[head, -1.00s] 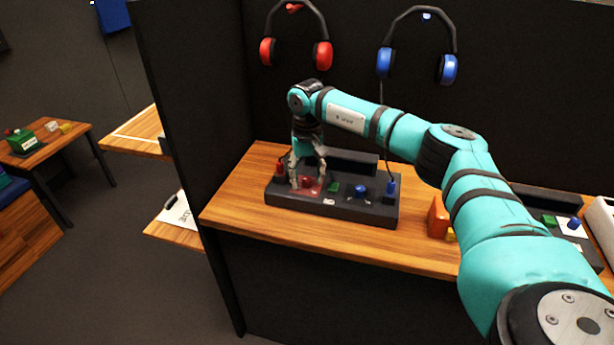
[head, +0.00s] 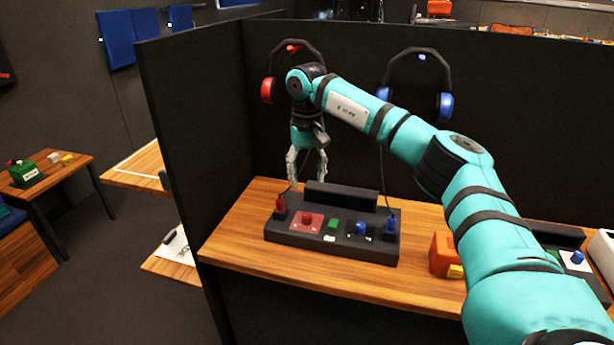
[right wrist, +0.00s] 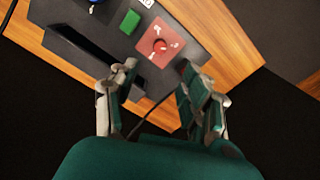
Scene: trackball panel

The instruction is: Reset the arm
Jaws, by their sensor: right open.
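My right gripper (head: 307,166) hangs pointing down above the back left part of the black panel, open and empty. The panel (head: 290,238) stands on the wooden desk. On it are a red trackball (head: 307,218) on a red plate, a green button (head: 333,224), a blue trackball (head: 360,228), and red (head: 280,204) and blue (head: 391,224) plugs at the ends. In the right wrist view the open fingers (right wrist: 152,95) frame a gap with nothing between them, and the red trackball (right wrist: 159,45) lies beyond. My left gripper is not in view.
Red headphones (head: 267,90) and blue headphones (head: 444,106) hang on the dark partition (head: 200,130) behind. An orange block (head: 443,254) stands right of the panel, close to my right arm. The desk's front strip (head: 310,275) is bare.

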